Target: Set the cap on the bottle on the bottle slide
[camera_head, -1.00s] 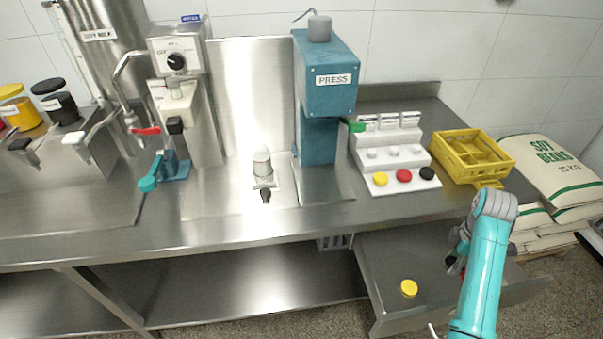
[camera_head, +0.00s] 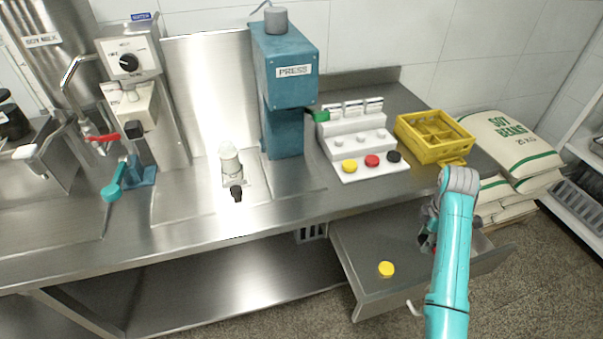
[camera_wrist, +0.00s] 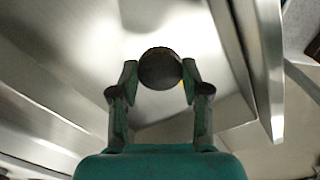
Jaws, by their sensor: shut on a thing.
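A pale, capless-looking bottle (camera_head: 229,160) stands upright on the bottle slide (camera_head: 257,196), which has a black handle (camera_head: 236,192), on the counter left of the press. My gripper (camera_head: 426,238) is over the open drawer at the lower right, far from the bottle and mostly hidden by my arm. In the wrist view my gripper (camera_wrist: 160,78) is shut on a dark round cap (camera_wrist: 160,69) held between the fingertips. A thin yellow edge shows beside it; I cannot tell what it belongs to. A yellow cap (camera_head: 386,269) lies in the drawer (camera_head: 350,245).
The teal press (camera_head: 290,90) stands behind and right of the slide. A white stepped rack (camera_head: 352,140) with yellow, red and black caps and a yellow crate (camera_head: 434,137) occupy the counter's right side. Soy bean sacks (camera_head: 515,150) lie beyond. The counter's front strip is clear.

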